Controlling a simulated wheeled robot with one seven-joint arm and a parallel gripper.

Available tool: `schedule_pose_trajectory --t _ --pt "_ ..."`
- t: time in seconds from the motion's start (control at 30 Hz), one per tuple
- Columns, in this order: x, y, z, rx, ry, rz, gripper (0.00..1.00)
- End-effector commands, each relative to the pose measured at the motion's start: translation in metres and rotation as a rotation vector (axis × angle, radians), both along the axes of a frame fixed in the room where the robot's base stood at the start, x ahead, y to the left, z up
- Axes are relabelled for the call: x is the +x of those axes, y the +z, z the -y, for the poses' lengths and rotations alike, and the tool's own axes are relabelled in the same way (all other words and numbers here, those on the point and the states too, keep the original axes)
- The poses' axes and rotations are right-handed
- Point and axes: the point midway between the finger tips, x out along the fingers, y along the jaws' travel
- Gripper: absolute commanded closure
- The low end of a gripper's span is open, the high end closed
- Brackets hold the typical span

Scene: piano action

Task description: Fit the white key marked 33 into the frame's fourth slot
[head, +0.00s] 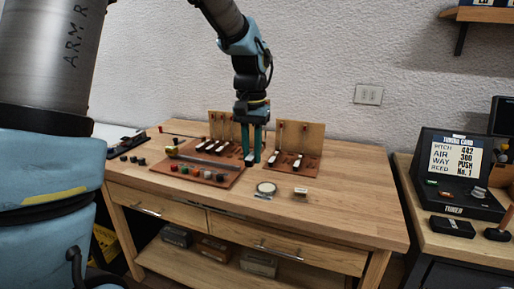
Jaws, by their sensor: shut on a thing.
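My gripper (252,159) points down over the workbench, between two wooden key stands. Its teal fingers are shut on a small white piece (249,163), mostly hidden by the fingers; I take it for a white key, but no number is readable. At this size I cannot tell which slot is the fourth, or whether the held piece touches anything.
The bench's right part is clear. A side table holds a tuner case (455,175).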

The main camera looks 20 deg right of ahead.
Motion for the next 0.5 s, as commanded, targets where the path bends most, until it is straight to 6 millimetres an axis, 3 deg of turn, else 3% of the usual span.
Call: schedule_pose_trajectory --t 0.27,0.5 --pt "0.005 -0.028 -0.034 0.002 0.074 -0.002 1.00" --pt "0.013 -0.069 -0.081 0.004 0.176 -0.004 1.00"
